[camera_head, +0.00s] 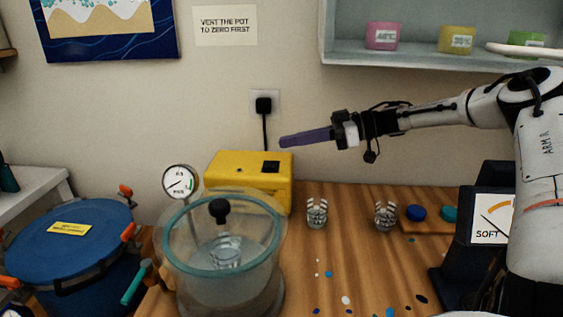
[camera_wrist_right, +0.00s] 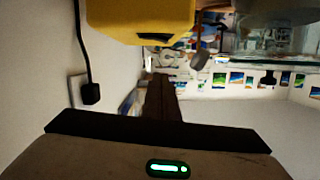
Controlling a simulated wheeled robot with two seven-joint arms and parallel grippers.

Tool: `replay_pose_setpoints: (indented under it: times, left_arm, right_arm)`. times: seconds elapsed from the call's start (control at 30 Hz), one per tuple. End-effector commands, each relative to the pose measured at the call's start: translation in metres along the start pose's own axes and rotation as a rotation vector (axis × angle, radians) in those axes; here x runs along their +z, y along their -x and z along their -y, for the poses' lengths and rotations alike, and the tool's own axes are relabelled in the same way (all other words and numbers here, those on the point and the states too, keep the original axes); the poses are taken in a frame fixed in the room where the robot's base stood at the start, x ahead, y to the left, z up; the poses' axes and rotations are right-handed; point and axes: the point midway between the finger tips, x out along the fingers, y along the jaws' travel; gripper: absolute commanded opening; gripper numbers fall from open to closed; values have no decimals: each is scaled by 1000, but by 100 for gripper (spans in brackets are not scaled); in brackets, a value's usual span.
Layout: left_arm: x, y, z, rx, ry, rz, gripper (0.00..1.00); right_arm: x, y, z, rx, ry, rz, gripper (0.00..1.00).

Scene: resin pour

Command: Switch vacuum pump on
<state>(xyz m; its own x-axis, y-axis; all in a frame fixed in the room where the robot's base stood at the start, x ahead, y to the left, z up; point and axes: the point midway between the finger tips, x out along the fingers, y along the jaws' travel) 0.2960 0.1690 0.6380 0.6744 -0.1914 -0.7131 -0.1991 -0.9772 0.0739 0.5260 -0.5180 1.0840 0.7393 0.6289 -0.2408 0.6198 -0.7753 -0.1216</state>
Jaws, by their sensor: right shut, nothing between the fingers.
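The vacuum pump, a yellow box (camera_head: 225,173), stands at the back of the wooden bench against the wall. A black switch (camera_head: 271,166) sits on its top right; whether it is on or off is too small to tell. My right gripper (camera_head: 283,142) is shut and empty, its long fingers pointing left above the switch area, apart from the box. My left gripper is not in view.
A glass chamber (camera_head: 172,240) with a teal rim and a cup inside stands in front of the pump, beside a gauge (camera_head: 180,181). A black plug (camera_head: 264,104) and cable run up the wall. Two clear cups (camera_head: 317,213) stand on the right. A blue pot (camera_head: 75,240) is at left.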

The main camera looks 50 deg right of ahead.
Motion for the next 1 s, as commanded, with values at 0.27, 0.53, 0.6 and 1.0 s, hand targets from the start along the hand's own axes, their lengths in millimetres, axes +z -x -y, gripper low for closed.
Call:
replay_pose_setpoints:
  times: [0.27,0.53,0.6,1.0]
  left_arm:
    - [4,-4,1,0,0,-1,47]
    - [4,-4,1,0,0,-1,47]
    - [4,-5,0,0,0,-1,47]
    - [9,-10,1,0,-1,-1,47]
  right_arm:
    - [19,-33,0,0,-5,4,0]
    - [38,-38,0,0,0,0,0]
    - [39,-38,0,1,0,-1,0]
    - [45,-39,1,9,35,-5,0]
